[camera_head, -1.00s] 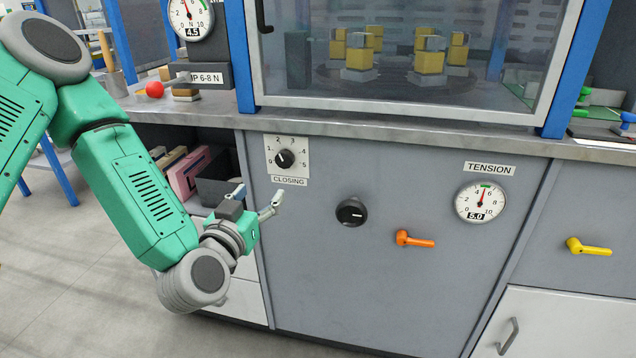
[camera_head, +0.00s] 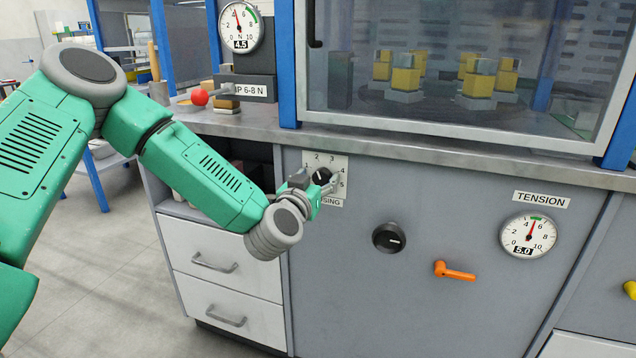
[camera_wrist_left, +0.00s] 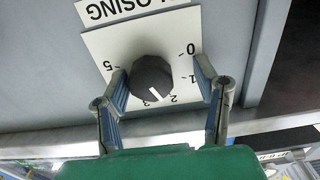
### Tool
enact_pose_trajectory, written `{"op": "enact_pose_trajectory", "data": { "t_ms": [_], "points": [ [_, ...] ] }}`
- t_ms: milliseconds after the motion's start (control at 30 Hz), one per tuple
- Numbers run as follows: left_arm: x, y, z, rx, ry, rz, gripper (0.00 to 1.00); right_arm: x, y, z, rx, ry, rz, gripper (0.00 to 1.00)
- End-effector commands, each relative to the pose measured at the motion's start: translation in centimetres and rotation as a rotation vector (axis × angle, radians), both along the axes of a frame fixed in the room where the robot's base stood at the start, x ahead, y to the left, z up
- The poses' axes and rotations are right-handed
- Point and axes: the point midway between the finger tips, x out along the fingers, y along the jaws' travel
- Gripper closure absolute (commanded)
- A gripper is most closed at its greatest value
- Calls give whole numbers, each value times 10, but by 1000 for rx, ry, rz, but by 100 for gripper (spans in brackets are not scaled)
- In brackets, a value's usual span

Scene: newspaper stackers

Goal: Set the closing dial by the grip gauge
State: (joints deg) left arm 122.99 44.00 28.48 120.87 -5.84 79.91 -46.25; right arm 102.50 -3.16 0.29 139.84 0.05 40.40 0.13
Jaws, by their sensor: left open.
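The closing dial is a black knob (camera_wrist_left: 152,80) on a white numbered plate (camera_head: 341,163) on the grey cabinet front. In the left wrist view its white mark points between 2 and 3. My left gripper (camera_head: 322,182) is at the dial and partly hides the plate and its label. In the left wrist view the open fingers (camera_wrist_left: 162,73) stand on either side of the knob; I cannot tell whether they touch it. The grip gauge (camera_head: 241,27) above reads 4.5 N, over a sign (camera_head: 249,91) showing "IP 6-8 N". My right gripper is out of view.
A second black knob (camera_head: 389,238), an orange lever (camera_head: 455,271) and a tension gauge (camera_head: 529,236) reading 5.0 are to the right. A red ball (camera_head: 200,97) is at the counter's left. White drawers (camera_head: 215,252) are below my left arm.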

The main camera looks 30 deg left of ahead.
Motion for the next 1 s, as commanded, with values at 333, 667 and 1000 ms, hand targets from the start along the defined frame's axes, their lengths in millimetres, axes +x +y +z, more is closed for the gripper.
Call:
{"op": "enact_pose_trajectory", "data": {
  "t_ms": [333, 667, 1000],
  "points": [
    [1, -3, 1, 3, 1, -2, 69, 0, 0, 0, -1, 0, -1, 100],
    [1, -1, -1, 1, 3, -5, 92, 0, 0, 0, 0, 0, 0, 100],
    [1, -1, -2, 10, 8, -2, 93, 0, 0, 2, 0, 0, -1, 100]
  ]
}}
